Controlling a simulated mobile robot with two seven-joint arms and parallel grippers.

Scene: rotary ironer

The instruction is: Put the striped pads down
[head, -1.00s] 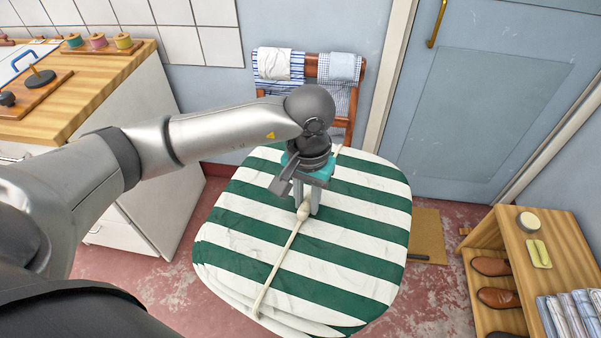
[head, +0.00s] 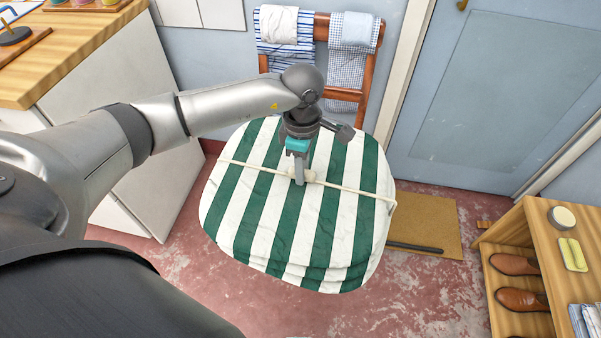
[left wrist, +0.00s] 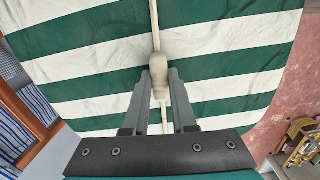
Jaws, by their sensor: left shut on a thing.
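The striped pads (head: 340,220), green and white and stacked, are tied with a cream cord (head: 352,191) that has a knob-like knot at the middle. They hang below my left gripper (head: 299,180), which is shut on the knot. In the left wrist view the knot (left wrist: 160,72) sits between the two fingertips, with the striped cloth (left wrist: 215,60) filling the view behind it. The pads appear to be above the red floor, but how high I cannot tell. My right gripper is not in view.
A wooden rack (head: 371,72) with towels stands behind the pads. A brown mat (head: 425,222) with a dark bar lies on the floor to the right. A wooden shoe shelf (head: 540,230) stands at right, a wood-topped cabinet (head: 75,50) at left. The red floor (head: 300,312) in front is clear.

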